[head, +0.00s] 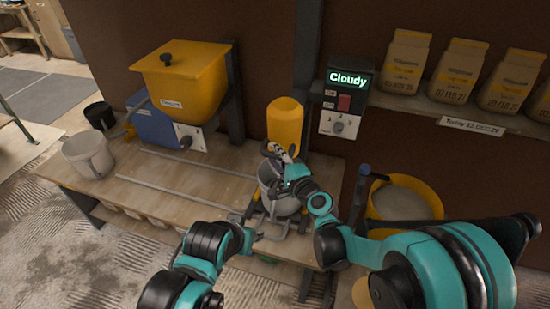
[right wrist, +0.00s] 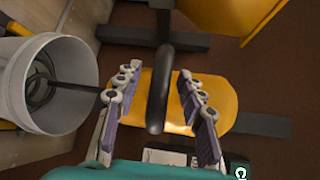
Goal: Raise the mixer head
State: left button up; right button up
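The yellow mixer head (head: 285,122) stands upright at the back of the bench, above a grey bucket (head: 270,178). In the right wrist view the yellow head (right wrist: 222,97) lies behind a dark bar-shaped handle (right wrist: 158,95). My right gripper (head: 281,154) is at the front of the head. In its wrist view its fingers (right wrist: 160,108) are apart, with the handle between them and gaps on both sides. The bucket (right wrist: 17,75) holds a dark spiral tool (right wrist: 40,85). My left gripper (head: 255,236) is low in front of the bucket; its opening is unclear.
A yellow hopper (head: 185,85) on a blue machine stands at the left, beside a pale bucket (head: 88,155). A control box (head: 342,122) is right of the mixer. A yellow tub (head: 405,203) stands at the right; several bags line the shelf (head: 420,110). The bench's middle is mostly clear.

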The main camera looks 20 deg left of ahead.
jog(key=shift+w+a, duration=0.15)
jog(key=shift+a, duration=0.05)
jog(key=shift+c, duration=0.2)
grip_shut()
notch_tip(320, 180, up, 19)
jog(key=p, duration=1.2)
jog(key=shift+w+p, duration=0.15)
jog(key=shift+p, duration=0.15)
